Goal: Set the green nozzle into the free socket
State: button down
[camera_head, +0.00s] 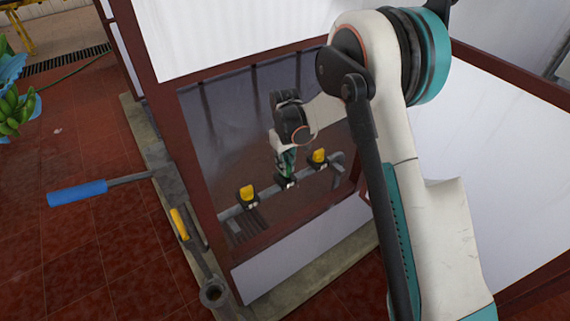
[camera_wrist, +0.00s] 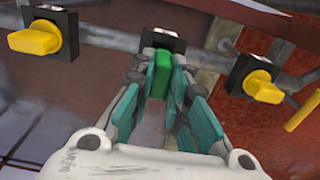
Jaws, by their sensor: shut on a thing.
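The green nozzle (camera_wrist: 160,76) is between the fingertips of my gripper (camera_wrist: 161,82) in the wrist view. My gripper is shut on it. The nozzle's far end is at a black socket (camera_wrist: 163,42) on the grey pipe, between two yellow nozzles. I cannot tell whether it is seated in the socket or only in front of it. In the head view my gripper (camera_head: 287,163) points down at the middle socket (camera_head: 287,183), and the fingers mostly hide the green nozzle.
One yellow nozzle (camera_head: 247,193) sits left of the middle socket and another yellow nozzle (camera_head: 318,156) right of it, both on the pipe (camera_head: 268,195). A red-brown frame (camera_head: 190,150) surrounds the opening my arm reaches through. A blue-handled lever (camera_head: 78,193) sticks out at the left.

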jog(key=shift+f+b, duration=1.25)
dwell(2.2)
